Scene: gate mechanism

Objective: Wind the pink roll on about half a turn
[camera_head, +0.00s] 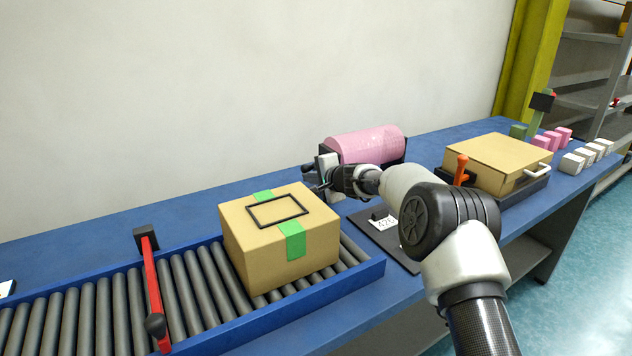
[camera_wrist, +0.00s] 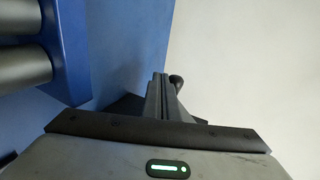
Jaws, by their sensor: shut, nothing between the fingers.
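The pink roll (camera_head: 368,145) lies sideways in a dark holder on the blue bench, against the wall. A small dark knob (camera_head: 308,169) shows at the left end of the holder; a dark rounded knob also appears in the wrist view (camera_wrist: 177,82), just right of my fingertips. My gripper (camera_head: 315,188) is in front of the roll's left end, low and close to the knob. Its fingers are shut and empty in the wrist view (camera_wrist: 161,80). I cannot tell whether they touch the knob. My arm hides the holder's lower front and the crank's link to the roll.
A cardboard box (camera_head: 280,235) with green tape sits on the roller conveyor (camera_head: 190,290) just left of my gripper. A red barrier arm (camera_head: 153,285) crosses the rollers. A dark plate (camera_head: 380,232) lies below my arm. Another carton (camera_head: 495,160) with an orange lever stands right.

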